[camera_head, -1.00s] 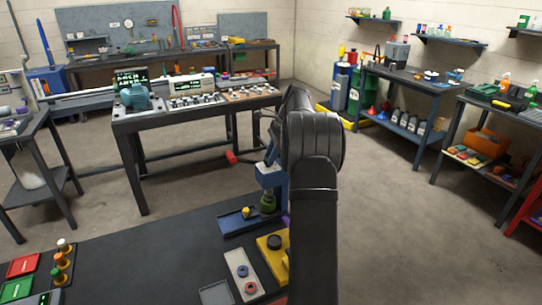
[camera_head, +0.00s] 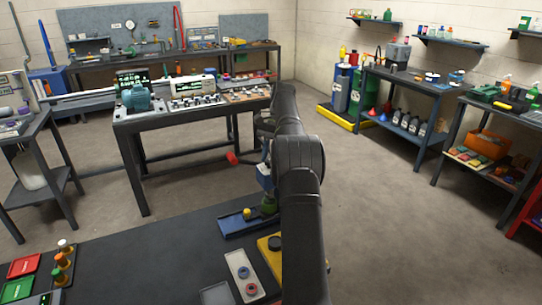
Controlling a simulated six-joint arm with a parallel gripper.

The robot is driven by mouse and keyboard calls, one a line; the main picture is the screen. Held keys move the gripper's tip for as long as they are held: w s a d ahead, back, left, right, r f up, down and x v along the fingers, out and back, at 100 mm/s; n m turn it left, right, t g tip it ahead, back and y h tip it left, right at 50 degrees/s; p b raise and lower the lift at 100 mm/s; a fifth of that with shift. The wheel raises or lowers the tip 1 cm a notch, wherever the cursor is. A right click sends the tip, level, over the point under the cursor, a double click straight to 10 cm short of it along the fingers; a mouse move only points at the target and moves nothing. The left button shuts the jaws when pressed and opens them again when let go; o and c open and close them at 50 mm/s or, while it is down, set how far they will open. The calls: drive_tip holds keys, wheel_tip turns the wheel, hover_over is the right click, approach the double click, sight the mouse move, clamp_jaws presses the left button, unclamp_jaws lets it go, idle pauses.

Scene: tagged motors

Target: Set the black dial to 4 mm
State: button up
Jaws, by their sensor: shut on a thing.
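A round black knob (camera_head: 275,243), which looks like the black dial, sits on a yellow block (camera_head: 267,252) near the front of the dark bench. My arm covers the block's right side. No scale or number can be read on it at this size. My arm rises from the bottom edge, just right of the knob, and bends forward at the top.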

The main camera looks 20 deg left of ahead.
drive_tip(key=shift+n, duration=0.4)
drive_tip(key=o, duration=1)
drive_tip(key=shift+c, duration=0.2)
